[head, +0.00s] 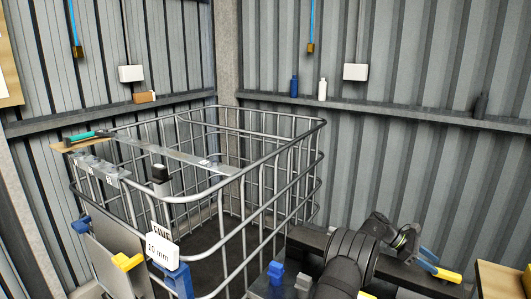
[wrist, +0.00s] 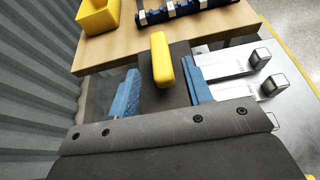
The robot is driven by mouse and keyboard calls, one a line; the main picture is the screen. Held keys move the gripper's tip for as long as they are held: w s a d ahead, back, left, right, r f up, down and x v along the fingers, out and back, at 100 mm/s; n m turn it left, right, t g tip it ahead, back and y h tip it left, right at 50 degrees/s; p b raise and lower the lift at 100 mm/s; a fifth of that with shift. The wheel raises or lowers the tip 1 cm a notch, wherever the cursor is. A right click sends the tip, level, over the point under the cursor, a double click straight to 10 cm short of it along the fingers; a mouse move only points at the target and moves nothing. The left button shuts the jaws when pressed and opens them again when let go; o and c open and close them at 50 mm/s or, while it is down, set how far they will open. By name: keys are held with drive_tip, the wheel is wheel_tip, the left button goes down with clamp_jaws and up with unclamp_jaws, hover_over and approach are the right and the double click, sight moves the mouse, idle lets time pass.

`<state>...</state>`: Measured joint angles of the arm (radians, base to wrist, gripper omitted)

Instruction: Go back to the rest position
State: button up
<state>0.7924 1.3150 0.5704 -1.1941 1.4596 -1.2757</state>
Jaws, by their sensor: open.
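My gripper (wrist: 158,88) shows in the wrist view as a dark grey body with two blue-padded fingers set apart. It is open. A yellow handle-like piece (wrist: 162,60) shows between and beyond the fingers, over a dark grey surface. I cannot tell how far it is from the fingers, and nothing is seen clamped.
A wire cage (head: 258,160) fills the middle of the head view. A plate with a yellow clip (head: 127,262) stands at its front left. A wooden table (wrist: 122,48) holds a yellow bin (wrist: 98,16). Metal pieces (wrist: 228,62) lie at right. Bottles (head: 322,90) stand on a wall ledge.

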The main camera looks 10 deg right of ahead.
sight(442, 271)
drive_tip(key=v, duration=1.1)
drive_tip(key=x, duration=1.8)
drive_tip(key=shift+a, duration=0.1)
drive_tip(key=shift+w+a+r+n+t+h, duration=0.1)
drive_tip(key=shift+w+a+n+t+h, duration=0.05)
drive_tip(key=shift+n+t+h, duration=1.25)
drive_tip(key=shift+n+t, duration=0.5)
drive_tip(key=shift+n, duration=0.1)
